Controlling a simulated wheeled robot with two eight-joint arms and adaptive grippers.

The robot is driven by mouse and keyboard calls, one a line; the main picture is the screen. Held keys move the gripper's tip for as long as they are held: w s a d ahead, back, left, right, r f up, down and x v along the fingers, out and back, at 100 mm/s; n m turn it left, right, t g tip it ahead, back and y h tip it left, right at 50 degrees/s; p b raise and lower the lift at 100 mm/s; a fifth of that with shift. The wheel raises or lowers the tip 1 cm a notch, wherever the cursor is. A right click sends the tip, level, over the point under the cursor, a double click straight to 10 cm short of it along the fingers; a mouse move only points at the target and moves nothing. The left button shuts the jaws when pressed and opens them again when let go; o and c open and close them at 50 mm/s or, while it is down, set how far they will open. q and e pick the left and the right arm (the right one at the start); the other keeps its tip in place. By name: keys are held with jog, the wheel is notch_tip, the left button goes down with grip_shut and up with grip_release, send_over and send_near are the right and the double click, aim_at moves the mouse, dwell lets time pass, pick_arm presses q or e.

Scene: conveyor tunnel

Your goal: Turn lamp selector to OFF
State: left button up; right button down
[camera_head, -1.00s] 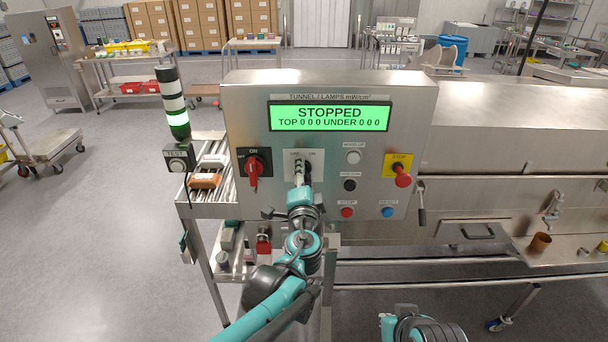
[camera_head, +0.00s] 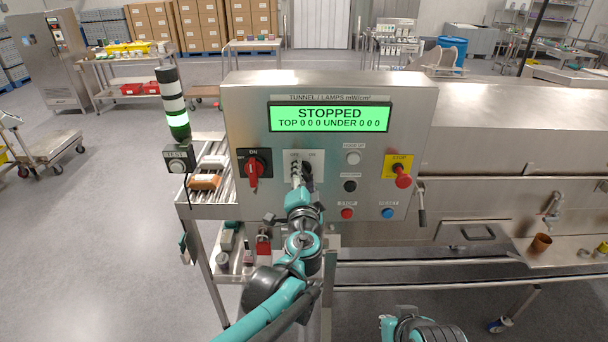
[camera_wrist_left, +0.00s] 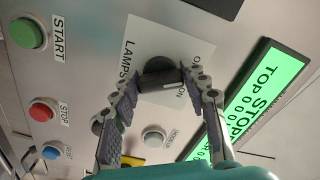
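The lamp selector is a black knob with a bar handle and a white line. It sits on a pale plate marked LAMPS in the left wrist view (camera_wrist_left: 160,76). The ON lettering is by the right fingertip; another label starting with O is partly hidden. My left gripper (camera_wrist_left: 162,78) has a fingertip at each end of the bar and appears shut on it. In the head view my left gripper (camera_head: 300,172) is at the selector plate (camera_head: 304,155) and covers most of the knob. My right gripper is not in view; part of my right arm is at the bottom.
The display (camera_head: 330,117) reads STOPPED, with zeros for TOP and UNDER. A red rotary switch (camera_head: 252,170) is close left of my gripper. A red stop button (camera_head: 402,180) is on the right. Push buttons and a green START button (camera_wrist_left: 27,33) are nearby.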

pick_arm(q)
jog(key=shift+o, duration=1.3)
jog(key=s, duration=1.2)
